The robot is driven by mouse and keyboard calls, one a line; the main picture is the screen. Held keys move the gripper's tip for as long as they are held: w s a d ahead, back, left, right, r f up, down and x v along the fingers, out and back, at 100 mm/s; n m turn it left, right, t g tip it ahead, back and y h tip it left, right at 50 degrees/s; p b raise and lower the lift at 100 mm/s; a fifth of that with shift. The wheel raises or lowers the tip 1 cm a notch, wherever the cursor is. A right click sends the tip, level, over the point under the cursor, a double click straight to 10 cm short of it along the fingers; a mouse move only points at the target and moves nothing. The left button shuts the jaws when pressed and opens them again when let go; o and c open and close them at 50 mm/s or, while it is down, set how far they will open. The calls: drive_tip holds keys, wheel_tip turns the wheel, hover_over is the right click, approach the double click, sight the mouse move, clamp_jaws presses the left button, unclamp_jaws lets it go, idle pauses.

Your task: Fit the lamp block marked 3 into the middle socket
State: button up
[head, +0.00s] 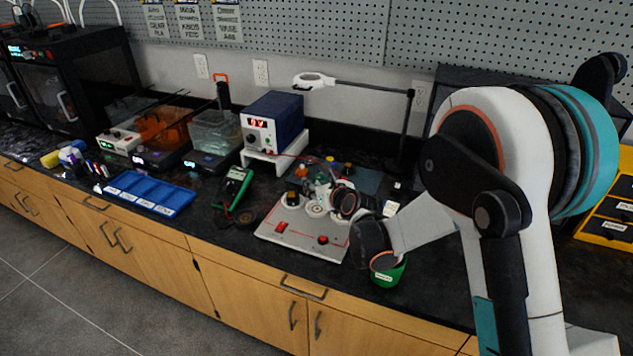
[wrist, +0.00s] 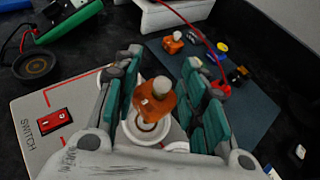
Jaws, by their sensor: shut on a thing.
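My gripper (wrist: 158,103) is shut on an orange lamp block (wrist: 153,106) with a pale bulb on top. The block is between the teal finger pads; its mark is too small to read. A round white socket (wrist: 145,132) lies directly below or around the block's foot; I cannot tell whether the block is seated. In the head view my gripper (head: 326,193) is over the grey circuit board (head: 290,238). A white socket (head: 317,209) shows beneath it, and a dark and yellow block (head: 291,199) stands to its left. My fingers partly hide the sockets.
A red switch (wrist: 55,118) is on the board's left. Behind lies a blue-grey mat (wrist: 250,108) with several loose blocks, one orange (wrist: 173,42).

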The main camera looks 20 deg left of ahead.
drive_tip(key=shift+f+b, duration=1)
drive_tip(key=shift+f, duration=1.15)
drive_tip(key=shift+f, duration=0.55)
drive_tip(key=o, duration=0.7)
drive_tip(key=shift+p+v, duration=0.3)
drive_tip(key=shift+v, duration=5.25)
